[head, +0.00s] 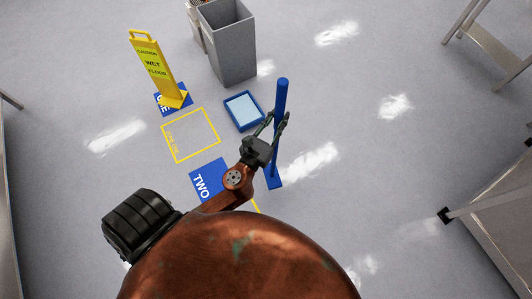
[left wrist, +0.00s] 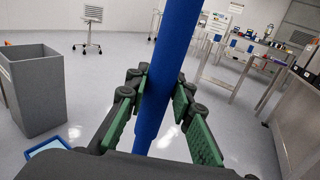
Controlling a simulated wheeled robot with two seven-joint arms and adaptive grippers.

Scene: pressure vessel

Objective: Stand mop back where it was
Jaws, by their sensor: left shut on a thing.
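The mop is a blue pole (head: 281,100) with a flat blue head (head: 274,182) at its lower end. It looks roughly upright in the head view; whether its head touches the floor I cannot tell. My left gripper (head: 279,120) is shut around the upper part of the pole. In the left wrist view the pole (left wrist: 171,60) runs between the green-padded fingers (left wrist: 158,100), and its lower end is hidden. A yellow outlined square (head: 190,135) with small lettering lies bare on the floor, left of the mop. My right gripper is not in view.
A blue mat marked TWO (head: 205,181) lies below the square. A yellow wet-floor sign (head: 155,70) stands on another blue mat (head: 163,104). A blue-rimmed tray (head: 261,121) and a grey bin (head: 232,50) are behind. Tables stand at the right; floor between is clear.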

